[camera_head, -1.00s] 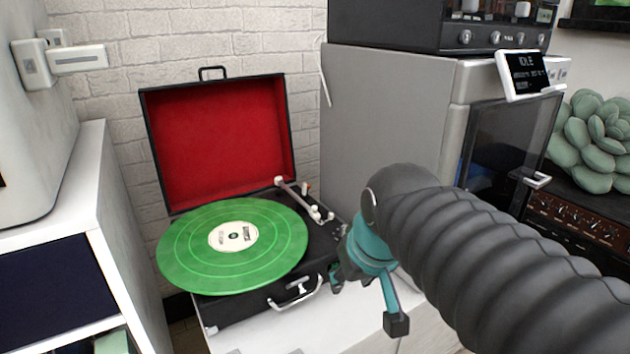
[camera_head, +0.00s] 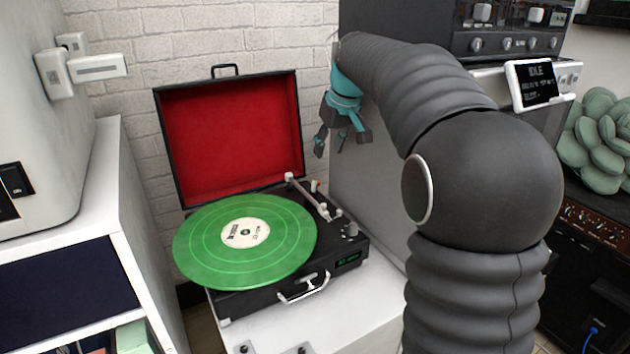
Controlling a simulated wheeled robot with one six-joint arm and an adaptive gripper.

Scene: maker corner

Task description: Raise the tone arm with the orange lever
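The suitcase record player (camera_head: 335,243) stands open on a white cabinet, its red-lined lid (camera_head: 230,140) tilted up at the back. A green record (camera_head: 205,250) with a cream label lies on it. The pale tone arm (camera_head: 305,193) runs along the right side of the deck, beside the record's edge.
A grey machine (camera_head: 365,190) with a dark front stands close to the right of the player, near my arm. A small display reading IDLE (camera_head: 535,84) and a succulent (camera_head: 597,140) are further right. A white shelf unit (camera_head: 95,200) stands left. A brick wall is behind.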

